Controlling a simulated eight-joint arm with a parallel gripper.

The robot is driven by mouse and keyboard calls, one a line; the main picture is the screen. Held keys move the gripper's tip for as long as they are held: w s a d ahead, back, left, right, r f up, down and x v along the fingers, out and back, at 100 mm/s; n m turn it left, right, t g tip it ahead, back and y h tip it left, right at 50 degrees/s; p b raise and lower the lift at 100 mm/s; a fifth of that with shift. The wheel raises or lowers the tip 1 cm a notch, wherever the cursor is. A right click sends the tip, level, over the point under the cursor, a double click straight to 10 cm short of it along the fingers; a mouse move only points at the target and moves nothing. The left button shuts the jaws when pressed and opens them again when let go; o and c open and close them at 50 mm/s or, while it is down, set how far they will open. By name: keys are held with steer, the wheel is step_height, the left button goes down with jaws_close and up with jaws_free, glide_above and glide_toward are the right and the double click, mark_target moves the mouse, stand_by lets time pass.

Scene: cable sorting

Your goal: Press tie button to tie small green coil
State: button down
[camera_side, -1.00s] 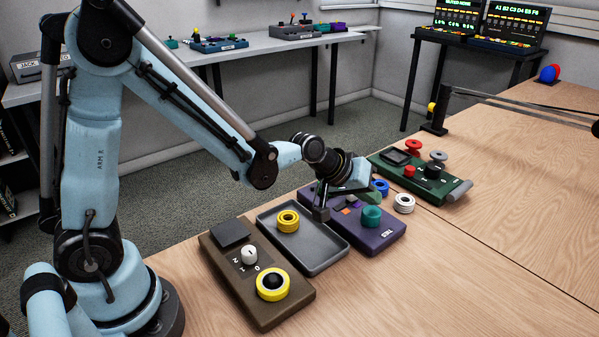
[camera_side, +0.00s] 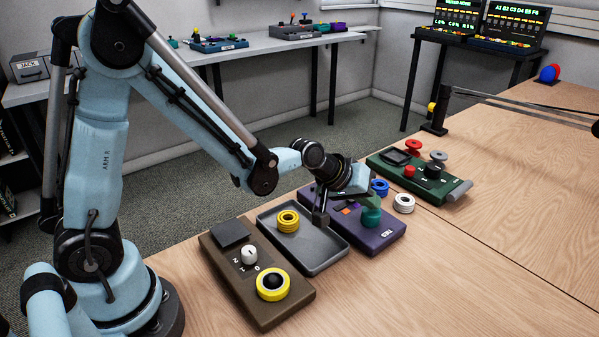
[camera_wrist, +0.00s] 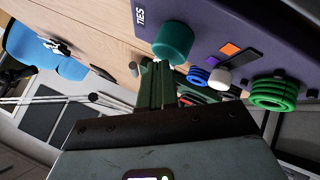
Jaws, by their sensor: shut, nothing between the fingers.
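The purple ties panel (camera_side: 380,238) lies on the table, marked TIES. An orange square and a dark strip (camera_wrist: 237,54) lie on the panel. A green ringed coil (camera_wrist: 273,93) shows at the right of the wrist view; it is hidden in the side view. Contact with the panel cannot be told.
A grey tray (camera_side: 318,266) with a yellow coil (camera_side: 288,221) lies left of the panel. A brown box (camera_side: 235,285) with a yellow-ringed button stands nearer. The table's right is clear.

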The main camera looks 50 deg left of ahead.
mark_target(367, 212)
steer(key=shift+f, duration=0.6)
stand_by(0.6)
steer(key=shift+r, duration=1.2)
steer(key=shift+r, duration=0.1)
steer(key=shift+r, duration=2.4)
